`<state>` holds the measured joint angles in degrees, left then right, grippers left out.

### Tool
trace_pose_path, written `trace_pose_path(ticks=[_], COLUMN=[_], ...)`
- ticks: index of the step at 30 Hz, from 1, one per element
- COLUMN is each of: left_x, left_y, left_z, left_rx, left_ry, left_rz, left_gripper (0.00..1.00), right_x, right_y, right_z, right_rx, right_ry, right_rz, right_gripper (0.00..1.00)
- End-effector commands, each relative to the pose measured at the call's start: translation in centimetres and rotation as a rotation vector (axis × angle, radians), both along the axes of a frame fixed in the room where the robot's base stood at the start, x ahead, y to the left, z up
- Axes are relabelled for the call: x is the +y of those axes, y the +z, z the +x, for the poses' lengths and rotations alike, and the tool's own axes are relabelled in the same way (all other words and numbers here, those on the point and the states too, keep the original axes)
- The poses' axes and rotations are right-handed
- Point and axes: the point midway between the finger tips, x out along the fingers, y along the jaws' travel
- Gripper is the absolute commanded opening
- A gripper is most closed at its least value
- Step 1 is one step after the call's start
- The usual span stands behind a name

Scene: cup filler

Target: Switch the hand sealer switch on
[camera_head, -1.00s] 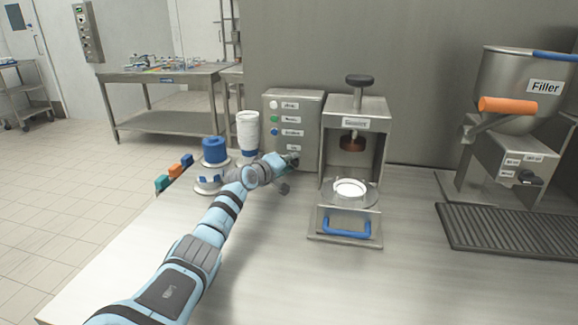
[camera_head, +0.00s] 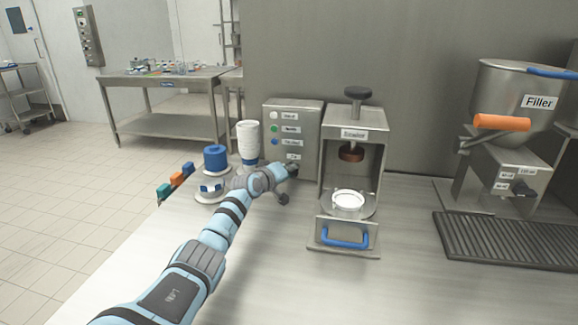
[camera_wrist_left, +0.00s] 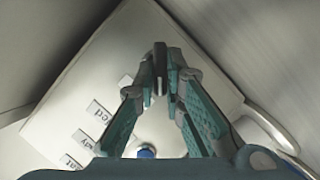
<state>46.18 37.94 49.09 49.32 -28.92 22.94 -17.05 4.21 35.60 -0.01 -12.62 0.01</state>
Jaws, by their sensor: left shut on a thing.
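The hand sealer control box (camera_head: 293,108) is a grey metal box left of the sealer press, with white, green and blue lamps or buttons beside labels. My left gripper (camera_head: 292,170) is at the lower right of its front. In the left wrist view the gripper (camera_wrist_left: 161,82) has its fingers closed on the small dark switch (camera_wrist_left: 160,57) that stands out from the light panel (camera_wrist_left: 75,95). The fingers partly hide the switch, so I cannot tell its on or off position. My right gripper is not in view.
The sealer press (camera_head: 352,135) stands just right of the box, with a white ring (camera_head: 348,201) on its plate. White stacked cups (camera_head: 248,138) and a blue container (camera_head: 215,158) are at left. The filler (camera_head: 520,100) and a drip grate (camera_head: 505,240) are at right.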

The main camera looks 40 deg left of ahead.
Motion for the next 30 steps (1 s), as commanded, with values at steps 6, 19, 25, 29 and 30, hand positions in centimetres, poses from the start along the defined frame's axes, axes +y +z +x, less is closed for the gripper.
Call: trace_pose_path(ticks=[6,19,25,29,30], left_x=[-0.2,-0.6,-0.7,-0.8,-0.8], left_y=[0.8,0.7,0.6,0.5,0.5], left_z=[0.1,0.3,0.4,0.4,0.4], left_rx=[0.092,0.275,0.335,0.359,0.365], left_ry=[-0.001,-0.002,-0.002,-0.001,0.0], left_rz=[0.159,0.498,0.608,0.655,0.667], left_gripper=[0.0,0.0,0.0,0.0,0.0], right_x=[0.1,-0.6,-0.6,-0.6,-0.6], right_y=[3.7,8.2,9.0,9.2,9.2], right_z=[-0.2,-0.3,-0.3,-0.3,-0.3], right_rx=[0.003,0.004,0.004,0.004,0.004], right_ry=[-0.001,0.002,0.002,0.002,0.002], right_rz=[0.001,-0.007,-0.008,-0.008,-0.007], right_gripper=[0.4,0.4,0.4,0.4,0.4])
